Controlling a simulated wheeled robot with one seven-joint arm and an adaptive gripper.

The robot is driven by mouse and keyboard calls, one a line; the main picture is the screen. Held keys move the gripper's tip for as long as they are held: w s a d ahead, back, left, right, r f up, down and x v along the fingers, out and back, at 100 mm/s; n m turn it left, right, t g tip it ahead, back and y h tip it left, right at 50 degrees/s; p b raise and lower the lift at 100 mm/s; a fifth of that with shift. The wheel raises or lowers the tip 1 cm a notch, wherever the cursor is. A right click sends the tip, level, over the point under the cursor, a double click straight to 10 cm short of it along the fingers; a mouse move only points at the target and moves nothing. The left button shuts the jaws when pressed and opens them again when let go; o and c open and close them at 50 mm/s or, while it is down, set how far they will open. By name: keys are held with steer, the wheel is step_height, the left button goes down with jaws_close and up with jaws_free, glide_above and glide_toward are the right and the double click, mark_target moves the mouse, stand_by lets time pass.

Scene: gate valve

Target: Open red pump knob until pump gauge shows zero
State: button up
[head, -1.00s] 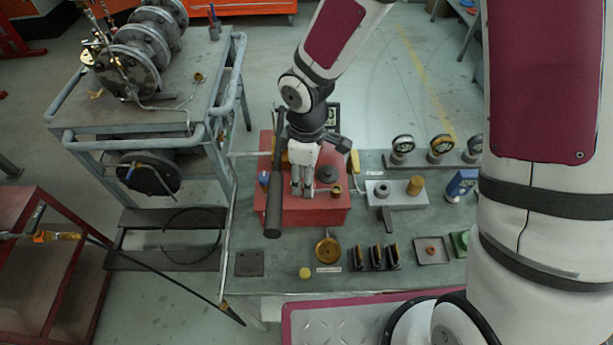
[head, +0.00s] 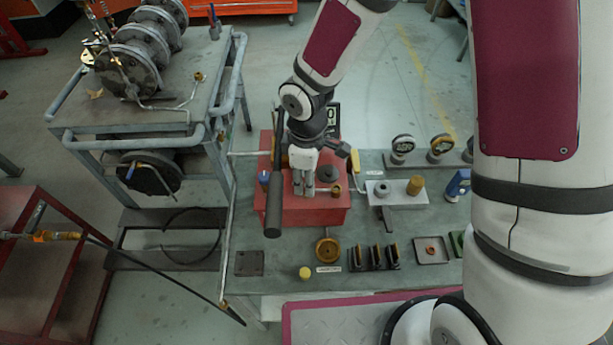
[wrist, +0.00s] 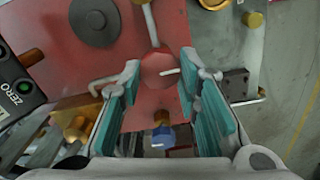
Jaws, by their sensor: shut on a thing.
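The red pump (head: 320,212) is a red box on the bench, with a black lever along its left side. My gripper (head: 303,190) points down over its top. In the wrist view the red knob (wrist: 160,70) has a faceted round shape and a small pale pin. The teal-padded fingers of my gripper (wrist: 161,65) are on either side of it, shut on it. In the head view my gripper hides the knob. A dark gauge display (head: 332,117) stands behind my wrist, partly hidden; a pale digit like 0 shows, but the full reading cannot be told.
A blue cap (wrist: 163,134) and a dark round cap (wrist: 88,20) sit near the knob. A black box marked ZERO (wrist: 18,90) is at the left in the wrist view. Dial gauges (head: 441,147) stand right of the pump; a grey trolley (head: 150,110) is left.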

steer(key=n, duration=0.4)
steer(key=shift+n, duration=0.4)
steer(key=n, duration=1.4)
steer(key=shift+n, duration=0.4)
steer(key=o, duration=1.1)
steer(key=shift+o, duration=0.2)
